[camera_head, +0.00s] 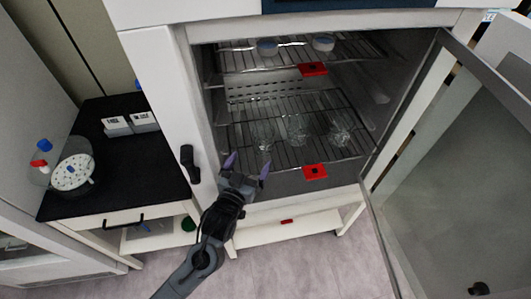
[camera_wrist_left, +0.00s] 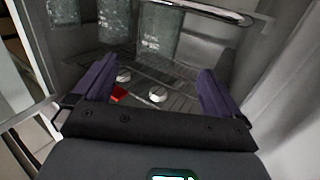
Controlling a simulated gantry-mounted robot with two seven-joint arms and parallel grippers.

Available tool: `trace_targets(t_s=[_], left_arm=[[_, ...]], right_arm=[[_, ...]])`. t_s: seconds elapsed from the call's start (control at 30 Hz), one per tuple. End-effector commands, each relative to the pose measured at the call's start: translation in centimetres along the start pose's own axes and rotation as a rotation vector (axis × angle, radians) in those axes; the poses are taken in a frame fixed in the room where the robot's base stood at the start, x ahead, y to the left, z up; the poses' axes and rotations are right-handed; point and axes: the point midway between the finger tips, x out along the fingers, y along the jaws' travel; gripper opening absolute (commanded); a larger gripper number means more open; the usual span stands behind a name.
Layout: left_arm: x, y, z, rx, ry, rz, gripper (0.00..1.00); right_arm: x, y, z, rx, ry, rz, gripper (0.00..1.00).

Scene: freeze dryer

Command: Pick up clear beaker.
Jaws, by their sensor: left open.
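Several clear glass beakers stand on the lower wire rack (camera_head: 270,154) inside the open freeze dryer: a left one (camera_head: 263,131), a middle one (camera_head: 298,128) and a right one (camera_head: 340,132). In the left wrist view, clear glass beakers with pale markings show along the top, one of them (camera_wrist_left: 159,30) beyond the gap between the fingers. My left gripper (camera_head: 247,167) is open and empty at the front of the dryer opening, just short of the left beaker. Its purple fingers (camera_wrist_left: 156,72) are spread and touch no beaker. My right gripper is not in view.
Red tags hang on the upper rack (camera_head: 313,69) and lower rack (camera_head: 314,171). The dryer door (camera_head: 455,170) stands open at right. A black-topped bench (camera_head: 120,165) stands at left.

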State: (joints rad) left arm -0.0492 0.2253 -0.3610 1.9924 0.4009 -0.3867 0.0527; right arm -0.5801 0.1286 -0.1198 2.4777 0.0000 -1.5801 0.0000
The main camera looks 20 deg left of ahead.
Motion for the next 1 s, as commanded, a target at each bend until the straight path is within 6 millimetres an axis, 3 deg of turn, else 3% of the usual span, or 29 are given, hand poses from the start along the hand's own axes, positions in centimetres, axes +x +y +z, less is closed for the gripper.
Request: trace_targets(t_s=[0.1,0.4,0.77,1.0], left_arm=[[0.7,0.0,0.6,0.003,0.033,-0.004,0.99],[4.5,-0.1,0.2,0.003,0.047,-0.006,0.99],[6.9,0.0,0.2,0.002,0.044,-0.006,0.99],[10.0,0.2,0.1,0.003,0.044,-0.006,0.99]], right_arm=[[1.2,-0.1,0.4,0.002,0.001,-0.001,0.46],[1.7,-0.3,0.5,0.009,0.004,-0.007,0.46],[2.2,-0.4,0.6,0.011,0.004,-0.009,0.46],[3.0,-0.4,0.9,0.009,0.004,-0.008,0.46]])
